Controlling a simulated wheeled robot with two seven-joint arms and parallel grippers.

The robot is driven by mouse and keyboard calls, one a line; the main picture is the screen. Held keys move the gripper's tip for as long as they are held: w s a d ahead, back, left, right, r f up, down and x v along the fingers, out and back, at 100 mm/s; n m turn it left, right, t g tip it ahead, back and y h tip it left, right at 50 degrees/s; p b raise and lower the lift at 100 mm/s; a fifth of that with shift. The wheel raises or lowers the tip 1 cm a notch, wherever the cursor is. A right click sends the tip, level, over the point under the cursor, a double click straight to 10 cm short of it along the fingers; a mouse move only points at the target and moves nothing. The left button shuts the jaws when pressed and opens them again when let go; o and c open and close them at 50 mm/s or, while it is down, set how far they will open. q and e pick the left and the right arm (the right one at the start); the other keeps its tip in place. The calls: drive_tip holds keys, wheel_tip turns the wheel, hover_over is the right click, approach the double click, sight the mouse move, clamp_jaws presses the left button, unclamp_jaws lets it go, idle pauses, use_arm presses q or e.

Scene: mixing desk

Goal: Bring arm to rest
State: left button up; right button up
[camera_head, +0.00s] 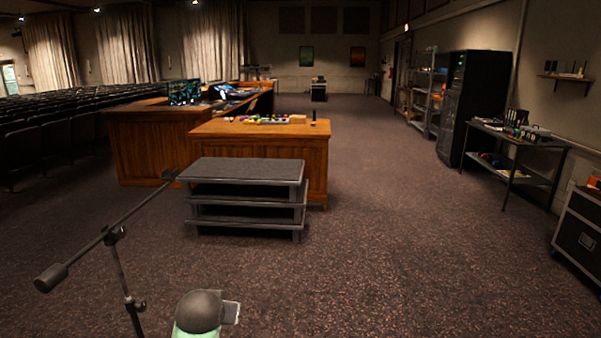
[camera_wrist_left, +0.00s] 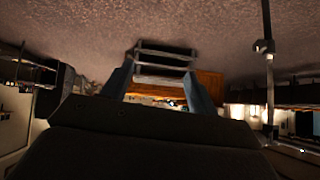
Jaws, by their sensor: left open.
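My left gripper (camera_wrist_left: 160,68) shows in the left wrist view, its two grey-blue fingers spread apart. The gap between them is empty. The wrist picture is upside down, with the carpet at the top. Beyond the fingers, well apart from them, stand the grey stepped platform (camera_wrist_left: 165,52) and the wooden desk (camera_wrist_left: 210,84). I cannot make out the left gripper's fingers in the head view. My right gripper shows in neither view.
A microphone stand (camera_head: 118,262) with a slanted boom stands at the left front. The grey platform (camera_head: 240,170) is ahead, before the wooden desk (camera_head: 265,129). A rack cabinet (camera_head: 475,95), side table (camera_head: 520,150) and flight case (camera_head: 585,240) line the right. Carpet between is clear.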

use_arm(q)
drive_tip(key=s+d+f+g, duration=0.2)
drive_tip(key=s+f, duration=0.5)
drive_tip(key=s, duration=0.5)
drive_tip(key=s+d+f+m+g+h+p, duration=0.1)
drive_tip(key=s+d+f+g, duration=0.1)
drive_tip(key=s+f, duration=0.6)
drive_tip(key=s+d+f+g+h, duration=0.1)
drive_tip(key=s+f+g, duration=0.2)
drive_tip(key=s, duration=1.4)
wheel_tip(320, 180, down, 4)
drive_tip(key=shift+s+d+f+m+p, duration=0.15)
drive_tip(key=shift+s+d+m+p, duration=0.15)
drive_tip(key=shift+d+m+p, duration=0.1)
